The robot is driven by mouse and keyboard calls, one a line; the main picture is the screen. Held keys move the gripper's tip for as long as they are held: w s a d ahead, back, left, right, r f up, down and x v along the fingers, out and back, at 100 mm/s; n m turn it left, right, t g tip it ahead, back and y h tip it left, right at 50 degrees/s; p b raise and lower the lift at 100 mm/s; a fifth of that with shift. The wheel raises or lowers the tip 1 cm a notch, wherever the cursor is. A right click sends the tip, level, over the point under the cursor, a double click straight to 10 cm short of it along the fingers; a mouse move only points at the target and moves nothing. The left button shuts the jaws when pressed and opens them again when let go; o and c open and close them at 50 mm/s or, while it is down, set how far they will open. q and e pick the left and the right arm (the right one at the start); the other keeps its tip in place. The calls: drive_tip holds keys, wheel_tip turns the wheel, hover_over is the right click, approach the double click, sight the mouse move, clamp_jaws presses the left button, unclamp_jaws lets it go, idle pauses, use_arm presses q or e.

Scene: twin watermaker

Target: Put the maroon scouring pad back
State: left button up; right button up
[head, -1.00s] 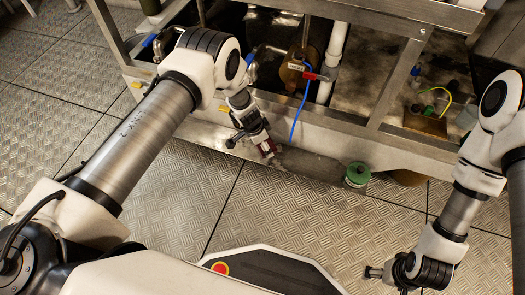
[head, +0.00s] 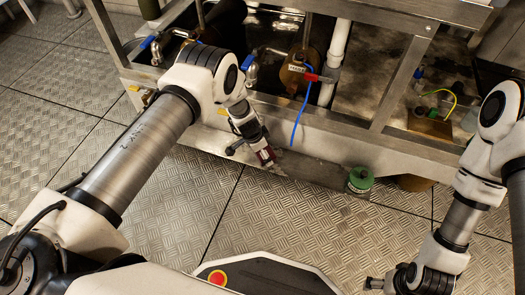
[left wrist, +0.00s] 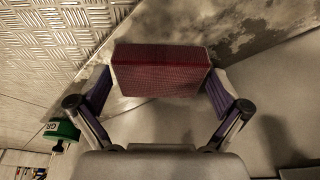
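The maroon scouring pad (left wrist: 160,68) is a thick dark-red block between the fingers of my left gripper (left wrist: 160,98) in the left wrist view. A finger presses on each of its sides. In the head view the left gripper (head: 265,157) hangs low in front of the machine frame, by its lower front edge. The pad is only a small dark-red patch there, mostly hidden by the gripper. My right gripper (head: 376,284) is at the bottom right above the floor, small and partly cut off, with no object visible in it.
The metal frame (head: 405,80) of the watermaker stands ahead with pipes, blue-handled valves and a hanging blue hose (head: 299,118). Patterned floor plates (head: 180,190) are clear in front.

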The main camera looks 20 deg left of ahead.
use_arm(q)
drive_tip(key=p+v, duration=0.6)
drive_tip(key=v, duration=0.6)
drive_tip(key=s+a+f+n+g+y, duration=0.15)
drive_tip(key=s+a, duration=0.25)
drive_tip(key=s, duration=0.6)
drive_tip(key=s+a+f+n+g+y, duration=0.1)
drive_tip(key=s+a+f+n+y, duration=0.15)
drive_tip(key=s, duration=0.65)
drive_tip(key=s+d+r+n, duration=0.1)
drive_tip(key=s+r+n, duration=0.1)
drive_tip(key=s, duration=0.5)
drive_tip(key=s+d+r+n+h, duration=0.1)
drive_tip(key=s+r+n, duration=0.2)
drive_tip(key=s, duration=0.4)
drive_tip(key=shift+r+n+h, duration=0.3)
drive_tip(key=shift+n, duration=0.1)
